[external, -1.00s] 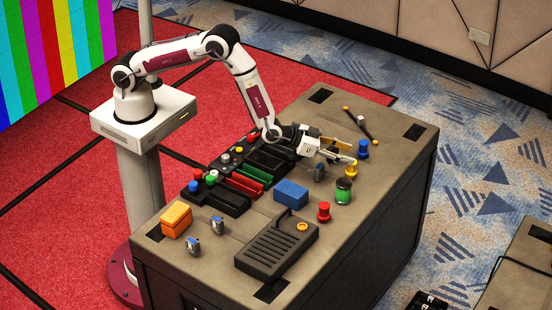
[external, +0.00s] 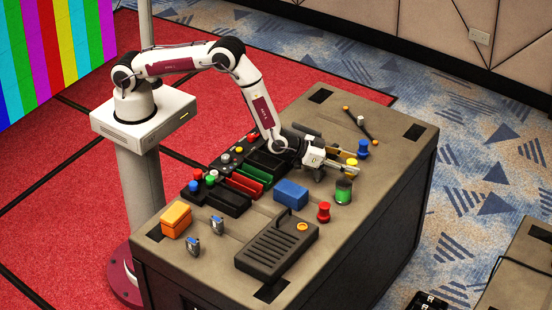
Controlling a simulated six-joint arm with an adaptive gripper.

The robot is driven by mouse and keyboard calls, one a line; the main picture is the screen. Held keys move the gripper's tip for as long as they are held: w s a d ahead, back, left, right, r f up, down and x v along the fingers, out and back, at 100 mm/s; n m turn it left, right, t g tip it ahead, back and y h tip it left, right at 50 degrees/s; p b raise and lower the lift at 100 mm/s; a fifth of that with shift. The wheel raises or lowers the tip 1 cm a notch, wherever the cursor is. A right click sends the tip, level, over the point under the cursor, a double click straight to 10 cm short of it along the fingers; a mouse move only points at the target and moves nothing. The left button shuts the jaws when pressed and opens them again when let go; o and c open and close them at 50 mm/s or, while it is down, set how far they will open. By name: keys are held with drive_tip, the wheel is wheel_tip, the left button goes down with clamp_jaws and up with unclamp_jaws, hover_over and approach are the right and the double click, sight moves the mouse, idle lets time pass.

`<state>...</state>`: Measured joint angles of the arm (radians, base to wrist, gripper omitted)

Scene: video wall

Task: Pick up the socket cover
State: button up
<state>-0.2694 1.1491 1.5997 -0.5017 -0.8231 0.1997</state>
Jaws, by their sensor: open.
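My gripper (external: 346,162) is open and level above the table top, its fingers pointing right. Its fingers overlap a yellow knob-like piece (external: 352,171) in this view; I cannot tell whether they touch it. A blue knob-like piece (external: 363,148) stands just beyond the fingertips. A red one (external: 323,212) stands nearer the camera, apart from the gripper. I cannot tell which piece is the socket cover.
A blue block (external: 291,192), a dark ribbed case (external: 277,249), an orange box (external: 175,219) and two small grey-blue connectors (external: 192,245) share the table. Dark trays (external: 222,200) line its left side. A thin rod (external: 361,124) lies at the back. The right front is clear.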

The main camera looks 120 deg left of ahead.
drive_tip(key=shift+w+a+f, duration=0.2)
drive_tip(key=shift+w+a, duration=0.1)
drive_tip(key=shift+w, duration=0.05)
idle(0.3)
drive_tip(key=c, duration=0.9)
